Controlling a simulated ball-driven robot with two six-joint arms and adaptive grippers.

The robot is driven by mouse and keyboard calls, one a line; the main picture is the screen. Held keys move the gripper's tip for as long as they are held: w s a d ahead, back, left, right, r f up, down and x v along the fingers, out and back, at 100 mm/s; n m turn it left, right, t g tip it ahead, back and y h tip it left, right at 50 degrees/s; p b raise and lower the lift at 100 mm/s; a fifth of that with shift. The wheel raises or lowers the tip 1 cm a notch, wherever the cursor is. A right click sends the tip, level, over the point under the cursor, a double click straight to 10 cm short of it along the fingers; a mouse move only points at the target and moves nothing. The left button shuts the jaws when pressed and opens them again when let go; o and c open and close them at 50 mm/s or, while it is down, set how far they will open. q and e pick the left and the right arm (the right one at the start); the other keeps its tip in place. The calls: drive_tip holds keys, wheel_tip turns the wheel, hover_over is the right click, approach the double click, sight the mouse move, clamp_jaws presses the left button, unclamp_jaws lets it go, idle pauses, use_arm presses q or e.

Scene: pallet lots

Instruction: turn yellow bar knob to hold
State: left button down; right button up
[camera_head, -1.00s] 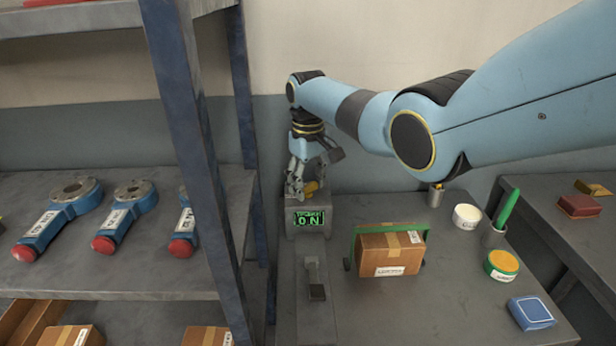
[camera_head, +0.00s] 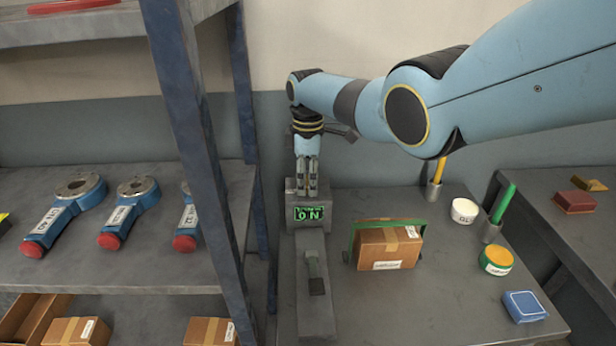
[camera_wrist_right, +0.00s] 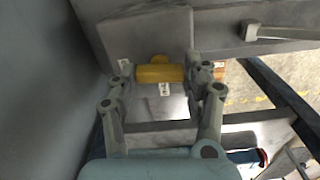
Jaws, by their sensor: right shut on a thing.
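The yellow bar knob (camera_wrist_right: 160,73) shows in the right wrist view between the fingers of my right gripper (camera_wrist_right: 162,80), which is shut on it. The bar lies across from one finger to the other. In the head view my right gripper (camera_head: 307,188) points down at the top of the grey device box (camera_head: 292,213), and the fingers hide the knob there. A green display (camera_head: 309,213) on the box's front reads ON, with a smaller line above it that is too small to read surely. My left gripper is not in view.
A grey lever (camera_head: 315,272) stands on the bench in front of the device. A carton (camera_head: 388,248) in a green frame sits to its right. A white tub (camera_head: 464,211), a yellow-topped tub (camera_head: 496,260) and a blue box (camera_head: 525,306) stand further right. A blue shelf post (camera_head: 190,130) rises at left.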

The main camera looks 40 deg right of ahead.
sight(308, 181)
drive_tip(key=shift+w+n, duration=0.1)
drive_tip(key=shift+n, duration=0.5)
drive_tip(key=o, duration=1.1)
drive_tip(key=shift+o, duration=0.3)
drive_tip(key=shift+r, duration=0.1)
wheel_tip(308, 181, up, 12)
